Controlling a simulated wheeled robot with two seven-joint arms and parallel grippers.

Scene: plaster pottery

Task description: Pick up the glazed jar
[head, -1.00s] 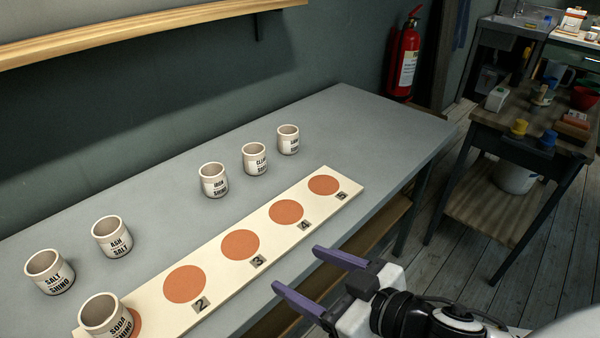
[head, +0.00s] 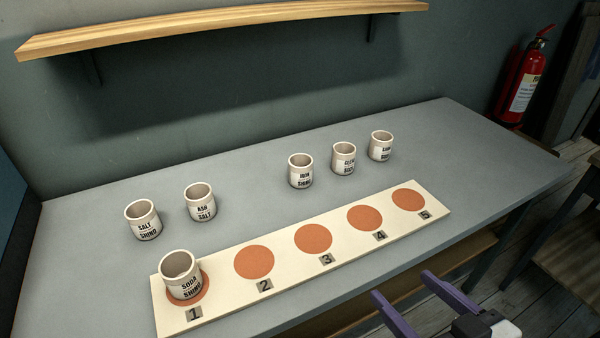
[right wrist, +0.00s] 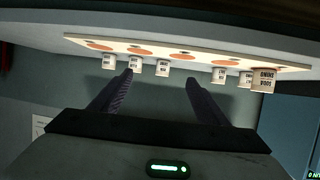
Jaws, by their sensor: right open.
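Several small white jars with black labels stand upright on the grey table. A jar marked SODA SHINO (head: 181,275) sits on circle 1 of the cream board (head: 218,288). SALT SHINO (head: 143,221) and ASH SALT (head: 201,204) stand behind it at left. IRON SHINO (head: 301,172), one seemingly marked CLEAR (head: 344,159) and one with a hard-to-read label (head: 381,147) stand behind the board's right half. My right gripper (head: 402,284) is open and empty in front of the board, apart from every jar. The right wrist view shows its spread fingers (right wrist: 158,78). My left gripper is out of view.
Circles 2 to 5 on the board are bare. A wooden shelf (head: 220,30) is fixed to the wall above the table. A red fire extinguisher (head: 524,82) is at the right. The table's right part is clear.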

